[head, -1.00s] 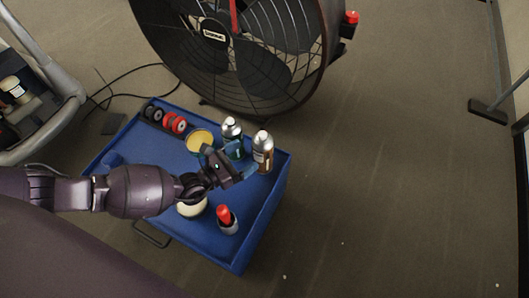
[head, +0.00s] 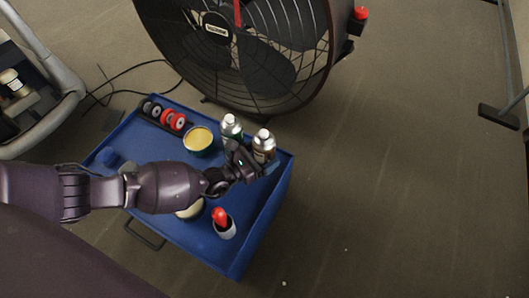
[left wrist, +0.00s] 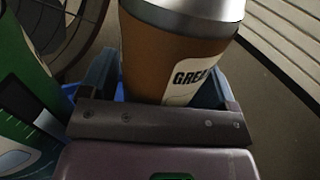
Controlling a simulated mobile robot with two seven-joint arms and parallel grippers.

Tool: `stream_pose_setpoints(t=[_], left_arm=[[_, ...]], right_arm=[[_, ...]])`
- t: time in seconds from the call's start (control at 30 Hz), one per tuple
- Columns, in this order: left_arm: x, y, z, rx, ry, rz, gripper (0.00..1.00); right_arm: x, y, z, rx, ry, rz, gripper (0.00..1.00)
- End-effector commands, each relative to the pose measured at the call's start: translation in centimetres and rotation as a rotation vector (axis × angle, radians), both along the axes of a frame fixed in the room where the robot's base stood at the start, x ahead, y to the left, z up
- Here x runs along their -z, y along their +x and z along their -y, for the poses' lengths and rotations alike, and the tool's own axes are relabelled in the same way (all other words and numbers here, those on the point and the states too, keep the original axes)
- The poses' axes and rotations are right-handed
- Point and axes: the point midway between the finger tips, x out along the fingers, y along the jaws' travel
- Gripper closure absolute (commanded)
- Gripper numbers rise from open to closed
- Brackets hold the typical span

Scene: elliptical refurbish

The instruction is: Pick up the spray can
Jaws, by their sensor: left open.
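A brown spray can (head: 263,146) with a silver top stands upright near the right corner of the blue cart top. It fills the middle of the left wrist view (left wrist: 172,55), where part of a label reads "GREA". A green spray can (head: 231,128) with a silver top stands just left of it and shows at the left edge of the wrist view (left wrist: 28,95). My left gripper (head: 258,172) is open, with its blue fingers (left wrist: 155,85) on either side of the brown can. Whether they touch it cannot be told. My right gripper is not in view.
The blue cart (head: 255,225) also holds a red-capped can (head: 223,222), a yellow-topped tin (head: 198,139), a pale round tin (head: 190,210) partly under my arm, and a rack of red and black rolls (head: 165,118). A large fan (head: 240,55) stands behind.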

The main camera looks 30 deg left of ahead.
Motion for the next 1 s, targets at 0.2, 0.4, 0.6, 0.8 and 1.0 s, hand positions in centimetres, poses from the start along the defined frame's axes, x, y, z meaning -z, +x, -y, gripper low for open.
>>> stream_pose_setpoints(t=[0.2,0.4,0.6,0.8,1.0], left_arm=[[0.0,0.4,0.2,0.000,0.001,0.000,0.18],[0.0,0.4,0.2,0.000,0.000,0.000,0.33],[-0.1,0.5,0.2,-0.001,-0.001,0.002,0.59],[-0.2,0.5,0.2,-0.001,0.000,0.002,0.59],[-2.1,0.7,0.2,-0.001,-0.001,0.008,0.59]], right_arm=[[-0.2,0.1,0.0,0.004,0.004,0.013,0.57],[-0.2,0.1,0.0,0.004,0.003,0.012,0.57],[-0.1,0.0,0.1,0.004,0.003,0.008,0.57],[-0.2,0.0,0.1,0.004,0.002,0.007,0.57],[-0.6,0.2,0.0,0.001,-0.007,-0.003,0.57]])
